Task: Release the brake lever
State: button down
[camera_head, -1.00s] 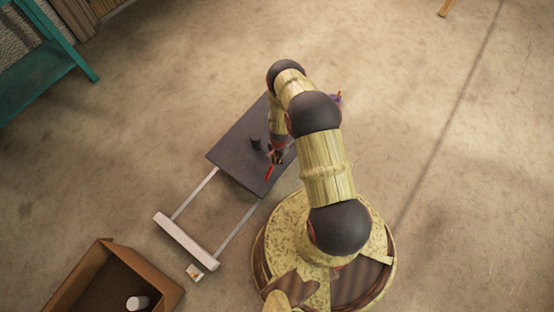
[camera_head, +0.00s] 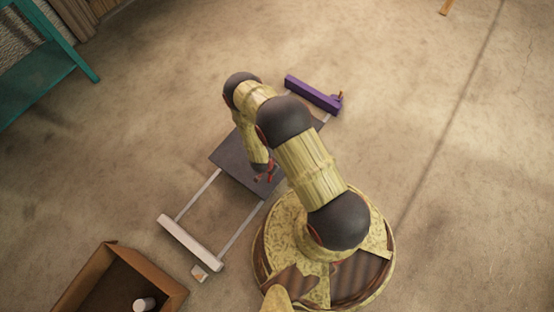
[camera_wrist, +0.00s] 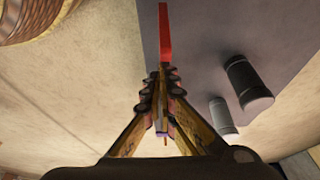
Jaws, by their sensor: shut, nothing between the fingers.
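A red lever (camera_wrist: 164,35) shows in the wrist view as a straight bar just beyond my fingertips, at the edge of a dark plate. My gripper (camera_wrist: 162,85) is shut and empty, its fingers lined up with the bar; whether they touch it I cannot tell. In the head view my gripper (camera_head: 263,178) is low over the near right edge of the dark plate (camera_head: 228,163). Red there is small and partly mixed with my fingers. Two cylinders, one black (camera_wrist: 247,82) and one grey (camera_wrist: 222,116), stand on the plate to the right in the wrist view.
The plate sits on two pale rails between a white end bar (camera_head: 190,243) and a purple end bar (camera_head: 312,95). An open cardboard box (camera_head: 165,277) with a white cup (camera_head: 144,304) is at the lower left. A teal table (camera_head: 45,75) stands upper left. Floor at right is clear.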

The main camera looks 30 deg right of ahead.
jog(key=s+a+b, duration=0.1)
jog(key=s+a, duration=0.2)
jog(key=a, duration=0.6)
jog(key=shift+s+f+b, duration=0.15)
jog(key=shift+f+b, duration=0.15)
jog(key=shift+f, duration=0.05)
dwell(0.5)
